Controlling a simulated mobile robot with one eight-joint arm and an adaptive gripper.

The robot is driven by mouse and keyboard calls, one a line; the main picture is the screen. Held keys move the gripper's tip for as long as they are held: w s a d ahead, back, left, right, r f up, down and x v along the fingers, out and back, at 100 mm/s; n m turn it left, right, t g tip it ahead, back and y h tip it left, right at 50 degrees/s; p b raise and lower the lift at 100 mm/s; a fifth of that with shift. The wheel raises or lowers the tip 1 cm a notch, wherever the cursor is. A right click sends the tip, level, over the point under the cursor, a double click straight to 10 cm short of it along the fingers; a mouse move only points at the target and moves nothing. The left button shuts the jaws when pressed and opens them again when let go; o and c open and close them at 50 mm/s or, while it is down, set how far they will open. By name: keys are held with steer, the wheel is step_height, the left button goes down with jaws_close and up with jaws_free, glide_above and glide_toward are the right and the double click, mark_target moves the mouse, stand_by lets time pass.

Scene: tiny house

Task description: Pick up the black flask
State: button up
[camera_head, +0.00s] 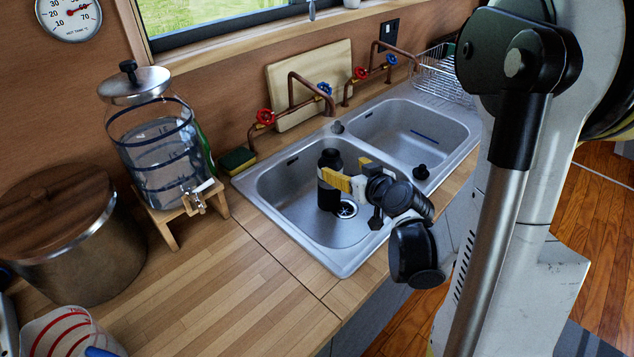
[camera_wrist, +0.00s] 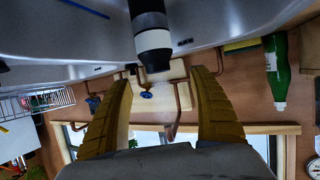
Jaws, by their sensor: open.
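The black flask (camera_head: 329,194) stands upright in the near basin of the double sink (camera_head: 272,203), beside the drain. My gripper (camera_head: 337,177) is over that basin, its yellow fingers at the flask's upper body. In the wrist view, which is upside down, the flask (camera_wrist: 151,30) shows its dark body and capped end just beyond the gap between my open fingers (camera_wrist: 161,78). It lies nearer the left finger in that view. Contact cannot be made out. Part of the flask is hidden behind a finger in the head view.
Copper taps (camera_head: 294,92) and a cutting board (camera_head: 312,80) stand behind the sink. A sponge (camera_head: 238,160) and a glass drink dispenser (camera_head: 160,150) are on the left. A green bottle (camera_wrist: 276,65) shows in the wrist view. The wooden counter (camera_head: 230,285) is clear in front.

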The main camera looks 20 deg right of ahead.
mark_target(335, 159)
steer(key=x, duration=0.5)
steer(key=shift+w+d+f, duration=0.15)
steer(key=shift+w, duration=0.2)
steer(key=b+x, duration=0.2)
steer(key=x, duration=0.3)
steer(key=shift+w+d, duration=0.1)
steer(key=shift+d, duration=0.1)
steer(key=c, duration=1.5)
